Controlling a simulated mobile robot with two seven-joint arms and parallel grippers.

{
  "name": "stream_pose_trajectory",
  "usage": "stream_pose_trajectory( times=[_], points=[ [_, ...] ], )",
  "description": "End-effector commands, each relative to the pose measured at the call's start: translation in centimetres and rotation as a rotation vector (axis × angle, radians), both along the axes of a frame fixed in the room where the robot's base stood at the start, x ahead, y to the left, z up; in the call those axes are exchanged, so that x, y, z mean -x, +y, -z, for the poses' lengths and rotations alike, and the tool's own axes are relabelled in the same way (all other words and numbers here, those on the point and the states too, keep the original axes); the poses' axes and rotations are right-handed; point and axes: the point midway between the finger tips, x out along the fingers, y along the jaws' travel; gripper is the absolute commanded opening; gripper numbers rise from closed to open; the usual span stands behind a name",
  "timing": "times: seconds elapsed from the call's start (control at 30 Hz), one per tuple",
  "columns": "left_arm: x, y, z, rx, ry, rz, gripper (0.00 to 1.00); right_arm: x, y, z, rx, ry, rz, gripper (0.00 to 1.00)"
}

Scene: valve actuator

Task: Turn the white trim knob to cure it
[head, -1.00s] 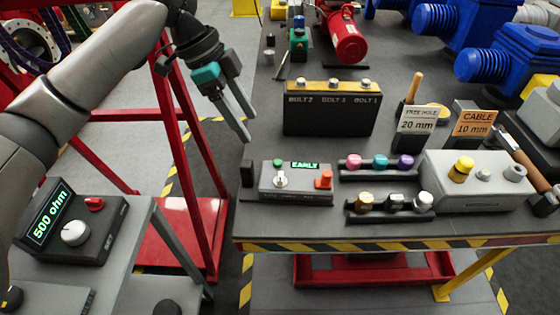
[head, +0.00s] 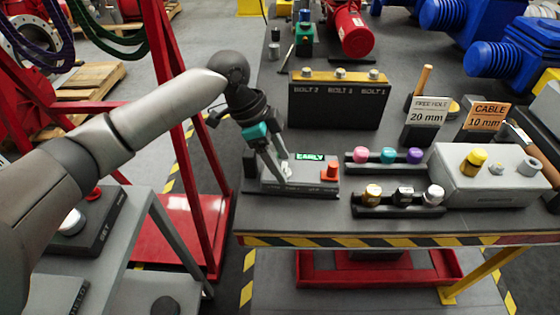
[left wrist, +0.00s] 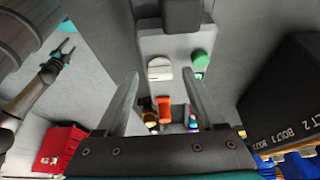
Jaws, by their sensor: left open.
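The white trim knob (left wrist: 160,68) sits on a grey control box (head: 310,187) at the table's front left. The box also has a green button (left wrist: 201,59), an orange-red knob (head: 330,170) and a display reading EARLY (head: 310,157). My left gripper (head: 277,172) is over the left end of this box, fingers pointing down. In the left wrist view its open fingers (left wrist: 160,76) stand either side of the white knob, with visible gaps. In the head view the fingers partly hide the knob. My right gripper (left wrist: 64,48) shows small at the left wrist view's left, fingers apart.
A black bolt box (head: 334,105) stands behind the control box. Racks of coloured knobs (head: 388,157) and a grey box with a yellow knob (head: 485,180) stand to the right. A red frame (head: 205,190) is at the left, beside the table.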

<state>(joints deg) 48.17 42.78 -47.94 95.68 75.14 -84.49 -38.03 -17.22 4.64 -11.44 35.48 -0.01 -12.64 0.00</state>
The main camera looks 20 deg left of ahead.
Motion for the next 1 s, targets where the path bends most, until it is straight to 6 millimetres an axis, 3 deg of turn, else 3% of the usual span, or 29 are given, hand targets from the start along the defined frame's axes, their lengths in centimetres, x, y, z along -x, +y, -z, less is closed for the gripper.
stream_pose_trajectory(
  times=[0.27, 0.87, 1.0],
  points=[
    [-0.02, -0.05, 0.08, 0.0, -0.001, 0.0, 0.69, -0.11, 0.05, -0.01, 0.0, -0.002, 0.0, 0.56],
    [-0.01, -0.02, 0.05, 0.0, -0.001, 0.0, 0.01, -0.18, 0.17, -0.01, -0.003, -0.003, 0.0, 0.56],
    [-0.01, -0.01, 0.04, 0.0, 0.0, 0.0, 0.0, -0.18, 0.19, -0.01, -0.003, -0.003, 0.0, 0.56]
  ],
)
